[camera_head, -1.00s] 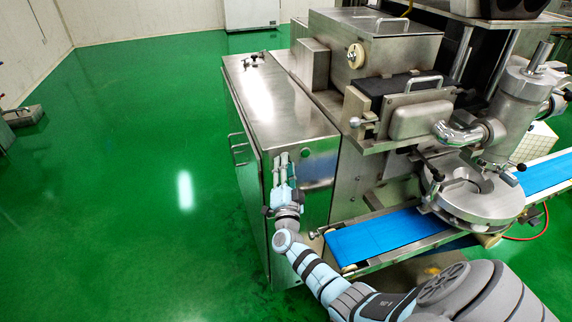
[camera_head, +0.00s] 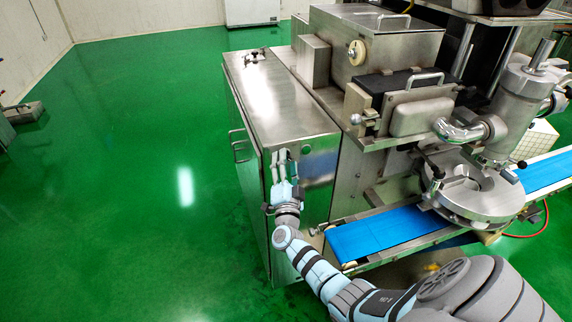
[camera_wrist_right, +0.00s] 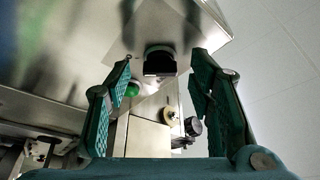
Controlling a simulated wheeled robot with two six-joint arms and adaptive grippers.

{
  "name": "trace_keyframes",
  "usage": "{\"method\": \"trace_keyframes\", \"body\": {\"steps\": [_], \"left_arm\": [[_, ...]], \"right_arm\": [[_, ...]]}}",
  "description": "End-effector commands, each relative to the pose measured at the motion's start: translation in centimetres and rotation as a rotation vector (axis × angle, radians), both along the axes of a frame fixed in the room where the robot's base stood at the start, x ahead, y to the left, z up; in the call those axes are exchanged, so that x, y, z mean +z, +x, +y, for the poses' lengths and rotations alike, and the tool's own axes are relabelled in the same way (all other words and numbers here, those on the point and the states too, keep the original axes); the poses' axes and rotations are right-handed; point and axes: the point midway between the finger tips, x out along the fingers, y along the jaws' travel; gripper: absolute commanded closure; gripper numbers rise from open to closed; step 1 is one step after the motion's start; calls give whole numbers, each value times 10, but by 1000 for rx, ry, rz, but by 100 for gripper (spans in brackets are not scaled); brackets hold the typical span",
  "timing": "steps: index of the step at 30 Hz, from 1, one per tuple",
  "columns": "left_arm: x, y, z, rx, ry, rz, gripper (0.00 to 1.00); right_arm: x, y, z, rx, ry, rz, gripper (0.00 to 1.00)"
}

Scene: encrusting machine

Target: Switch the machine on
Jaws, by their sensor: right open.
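The machine's steel cabinet (camera_head: 262,100) stands left of the conveyor. My right gripper (camera_head: 283,155) is at the upper part of the cabinet's front panel, fingers pointing at it. In the right wrist view a black knob-like switch (camera_wrist_right: 160,62) sits on the panel between the two open fingers. The fingers are to either side of it, and no contact is visible. A green round button (camera_wrist_right: 132,89) is beside the switch. The switch is hidden there by my gripper. My left gripper is out of view.
A blue conveyor belt (camera_head: 375,234) runs right of my right forearm, with a round steel unit (camera_head: 478,195) over it. A steel hopper box (camera_head: 375,45) stands above the cabinet's right side. The green floor (camera_head: 140,180) left of the cabinet is clear.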

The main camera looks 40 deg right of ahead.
Motion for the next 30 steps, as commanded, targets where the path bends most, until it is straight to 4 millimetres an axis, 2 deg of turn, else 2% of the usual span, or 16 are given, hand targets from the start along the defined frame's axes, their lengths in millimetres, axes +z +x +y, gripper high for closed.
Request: {"method": "trace_keyframes", "body": {"steps": [4,12,15,19,30], "left_arm": [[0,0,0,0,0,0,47],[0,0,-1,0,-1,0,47],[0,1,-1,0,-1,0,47],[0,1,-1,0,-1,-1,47],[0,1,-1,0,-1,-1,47]], "right_arm": [[-6,-15,12,2,2,2,52],[-24,-72,55,-1,4,3,52],[-28,-85,65,0,2,2,52],[-29,-92,70,0,1,1,52],[-29,-92,70,0,1,1,52]]}}
